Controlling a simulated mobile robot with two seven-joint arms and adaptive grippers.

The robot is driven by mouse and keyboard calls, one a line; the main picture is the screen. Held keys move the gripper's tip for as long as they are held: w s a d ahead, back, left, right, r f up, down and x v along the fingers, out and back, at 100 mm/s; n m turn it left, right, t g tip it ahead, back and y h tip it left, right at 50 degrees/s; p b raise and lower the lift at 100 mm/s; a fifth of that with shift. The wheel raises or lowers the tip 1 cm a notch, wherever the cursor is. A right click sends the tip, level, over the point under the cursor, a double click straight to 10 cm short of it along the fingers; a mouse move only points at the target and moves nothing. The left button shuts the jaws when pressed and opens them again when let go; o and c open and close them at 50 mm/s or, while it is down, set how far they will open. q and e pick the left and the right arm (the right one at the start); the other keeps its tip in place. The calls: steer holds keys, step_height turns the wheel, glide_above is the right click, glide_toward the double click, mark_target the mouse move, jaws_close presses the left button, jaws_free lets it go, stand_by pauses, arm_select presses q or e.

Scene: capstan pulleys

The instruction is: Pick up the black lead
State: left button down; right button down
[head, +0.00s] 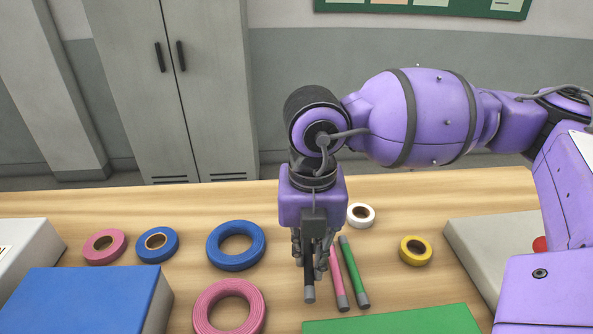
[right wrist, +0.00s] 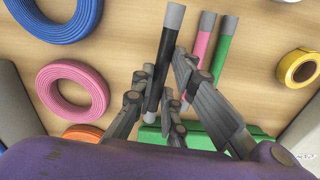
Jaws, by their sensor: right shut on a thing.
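The black lead (head: 309,283) is a short black rod with grey ends. It lies leftmost of three rods on the wooden table. My right gripper (head: 311,255) comes down over it from above and is shut on its far part. In the right wrist view the black lead (right wrist: 162,70) runs between the fingers of the right gripper (right wrist: 165,85), its grey end sticking out. I cannot tell whether it is clear of the table. The pink lead (head: 337,275) and green lead (head: 354,272) lie just right of the gripper. My left gripper is not in view.
A white roll (head: 361,215) and a yellow roll (head: 415,250) lie to the right. A blue box (head: 85,300) and a green block (head: 395,321) stand in front.

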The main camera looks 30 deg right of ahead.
steer(key=s+d+r+b, duration=0.3)
steer(key=s+d+r, duration=0.4)
steer(key=s+r, duration=0.2)
steer(key=s, duration=0.2)
steer(key=shift+s+d+r, duration=0.25)
steer(key=shift+s+d, duration=0.05)
steer(key=shift+d, duration=0.05)
